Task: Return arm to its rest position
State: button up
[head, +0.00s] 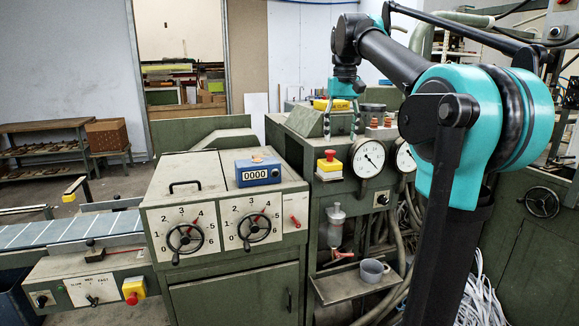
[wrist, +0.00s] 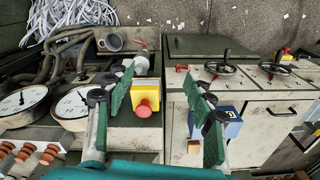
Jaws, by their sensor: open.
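My gripper (head: 341,133) hangs fingers-down above the green machine's upper console in the head view. In the wrist view my gripper (wrist: 159,76) has its two green-padded fingers spread wide apart, with nothing held between them. The red stop button on its yellow box (wrist: 147,105) shows between the fingers, beyond them. The same red button (head: 328,158) sits below and slightly left of the gripper in the head view. My arm reaches from the teal shoulder at right, up and left, then bends down at the wrist. I cannot tell the exact gap between fingertips and console.
Two round gauges (head: 368,158) face front right of the button. A blue counter (head: 257,172) stands on the handwheel cabinet (head: 225,270). A grey cup (head: 372,271) rests on a low shelf. Hoses run close beside my arm. Open floor (head: 105,200) lies at left, behind the conveyor (head: 65,232).

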jog(key=s+d+f+t, duration=0.1)
jog(key=s+f, duration=0.2)
jog(key=f, duration=0.9)
jog(key=s+d+f+t, duration=0.15)
jog(key=s+f, duration=0.25)
jog(key=f, duration=0.8)
jog(key=s+d+f+m+t, duration=0.1)
jog(key=s+f, duration=1.4)
jog(key=f, duration=0.3)
jog(key=shift+s+d+f, duration=0.35)
jog(key=shift+d+f, duration=0.05)
jog(key=shift+o, duration=0.5)
